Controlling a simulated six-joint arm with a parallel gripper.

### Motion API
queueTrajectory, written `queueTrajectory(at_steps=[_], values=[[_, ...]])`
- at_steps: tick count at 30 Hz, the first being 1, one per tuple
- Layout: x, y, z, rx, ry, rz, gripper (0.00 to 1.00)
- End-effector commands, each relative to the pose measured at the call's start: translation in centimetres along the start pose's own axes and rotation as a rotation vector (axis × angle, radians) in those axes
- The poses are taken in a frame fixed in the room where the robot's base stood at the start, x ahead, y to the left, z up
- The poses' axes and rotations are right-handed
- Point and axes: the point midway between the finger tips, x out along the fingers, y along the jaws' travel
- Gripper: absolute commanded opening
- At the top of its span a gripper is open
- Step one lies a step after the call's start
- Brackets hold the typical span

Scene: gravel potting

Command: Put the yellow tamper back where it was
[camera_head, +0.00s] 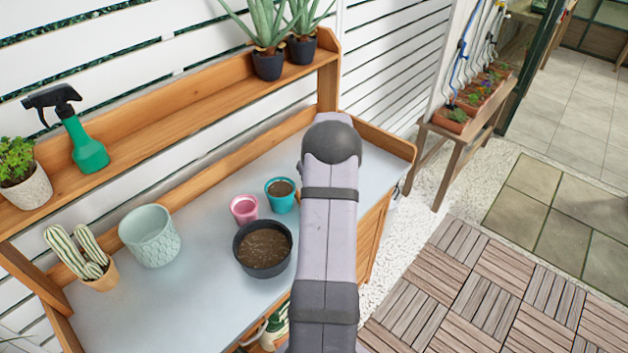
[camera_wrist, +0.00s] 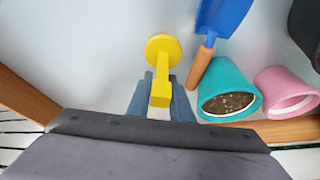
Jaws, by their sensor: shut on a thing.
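The yellow tamper (camera_wrist: 162,55) shows in the wrist view, with its round disc pointing away from me and its handle between my fingers. My gripper (camera_wrist: 161,84) is shut on the handle. The tamper is over the pale bench top; I cannot tell whether it touches it. In the head view my own arm hides both the gripper and the tamper.
Right of the tamper in the wrist view are a blue trowel (camera_wrist: 222,16) with a wooden handle, a teal pot (camera_wrist: 226,76) and a pink pot (camera_wrist: 280,84). A dark soil-filled pot (camera_head: 262,272) stands near them. The bench top (camera_head: 178,290) is clear toward the left front.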

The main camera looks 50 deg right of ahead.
Motion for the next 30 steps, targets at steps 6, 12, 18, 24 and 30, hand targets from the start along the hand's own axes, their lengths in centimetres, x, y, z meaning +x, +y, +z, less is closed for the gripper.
queueTrajectory(at_steps=[6,12,18,24,30], values=[[0.0,0.0,-0.1,0.0,0.002,0.001,0.0],[0.3,0.0,0.1,0.0,0.002,0.001,0.24],[0.3,0.0,0.1,0.0,0.001,0.001,0.38],[0.2,0.0,0.0,0.0,0.002,0.001,0.38],[-0.8,0.1,-0.1,0.0,0.005,0.002,0.38]])
